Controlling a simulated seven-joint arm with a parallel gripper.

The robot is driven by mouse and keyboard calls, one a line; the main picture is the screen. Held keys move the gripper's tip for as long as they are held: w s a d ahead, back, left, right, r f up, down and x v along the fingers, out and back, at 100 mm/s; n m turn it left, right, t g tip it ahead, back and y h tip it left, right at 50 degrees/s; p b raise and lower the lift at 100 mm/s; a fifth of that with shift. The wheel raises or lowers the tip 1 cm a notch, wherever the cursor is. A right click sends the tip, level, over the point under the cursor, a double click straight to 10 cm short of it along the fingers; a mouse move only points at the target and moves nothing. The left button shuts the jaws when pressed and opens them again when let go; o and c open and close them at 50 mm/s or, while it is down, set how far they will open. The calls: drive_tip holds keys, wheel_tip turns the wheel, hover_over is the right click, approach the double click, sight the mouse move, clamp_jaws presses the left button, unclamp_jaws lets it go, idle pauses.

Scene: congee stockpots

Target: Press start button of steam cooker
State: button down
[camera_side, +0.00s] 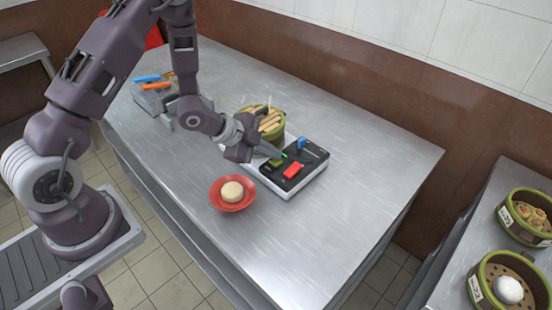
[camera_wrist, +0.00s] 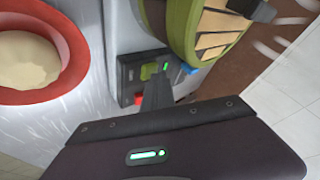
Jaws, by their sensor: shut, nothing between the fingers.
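The steam cooker's black control panel (camera_side: 308,165) is on the table, with a green button (camera_side: 275,162), a red button (camera_side: 292,171) and a blue part (camera_side: 301,143). In the wrist view the panel (camera_wrist: 128,72) shows the green button (camera_wrist: 147,71), a lit green strip (camera_wrist: 166,67) and the red button (camera_wrist: 140,97), partly hidden. My gripper (camera_side: 277,153) is shut and empty, its tips close above the panel near the green button. In the wrist view its fingers (camera_wrist: 157,86) reach toward that button; I cannot tell whether they touch it.
Orange and blue-handled items (camera_side: 153,86) lie at the table's far left. The table's right side (camera_side: 370,165) is clear.

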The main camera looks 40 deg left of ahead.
sight(272, 161)
drive_tip(key=shift+r, duration=0.85)
drive_tip(key=shift+r, duration=2.55)
